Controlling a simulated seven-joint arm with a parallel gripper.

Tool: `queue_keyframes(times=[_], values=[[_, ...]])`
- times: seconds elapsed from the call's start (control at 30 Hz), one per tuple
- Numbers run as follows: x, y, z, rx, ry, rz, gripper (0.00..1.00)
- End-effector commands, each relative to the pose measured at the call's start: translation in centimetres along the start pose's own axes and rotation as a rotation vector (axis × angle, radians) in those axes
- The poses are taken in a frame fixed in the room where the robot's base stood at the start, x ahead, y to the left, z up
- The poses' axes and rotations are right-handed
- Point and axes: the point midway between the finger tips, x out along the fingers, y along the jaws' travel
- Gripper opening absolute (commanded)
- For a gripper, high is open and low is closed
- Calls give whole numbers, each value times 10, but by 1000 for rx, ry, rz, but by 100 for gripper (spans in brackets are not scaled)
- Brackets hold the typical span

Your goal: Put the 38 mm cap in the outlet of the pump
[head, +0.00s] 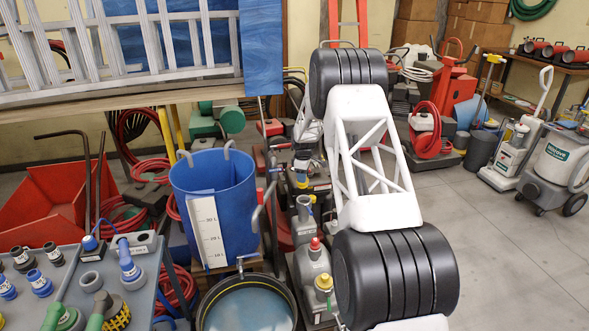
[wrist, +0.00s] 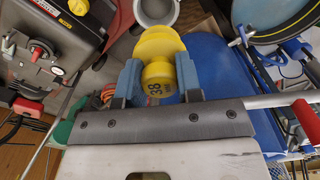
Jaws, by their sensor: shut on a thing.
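The yellow cap (wrist: 158,76), marked 38, sits between the blue fingers of my gripper (wrist: 157,84) in the wrist view. My gripper is shut on it. A wider yellow disc (wrist: 160,43) shows just beyond the numbered part and seems to belong to the same cap. A round pale grey opening (wrist: 155,10) lies beyond the cap at the top edge, apart from it; I cannot tell whether it is the pump's outlet. In the head view, grey pump-like bodies (head: 312,264) with red and yellow tops stand behind my arm.
A blue bucket (head: 213,205) with a litre scale stands left of my arm, and a round water-filled tub (head: 247,305) is in front. A grey table (head: 140,300) with several fittings is at lower left. Clear floor (head: 510,265) lies to the right.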

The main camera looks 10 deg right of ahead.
Motion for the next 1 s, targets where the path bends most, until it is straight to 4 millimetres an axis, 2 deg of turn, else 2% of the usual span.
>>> queue_keyframes(times=[0.17,0.73,1.0], values=[[11,5,7,19,0,0,9],[14,5,7,20,0,-1,9],[23,5,7,20,0,-1,9]])
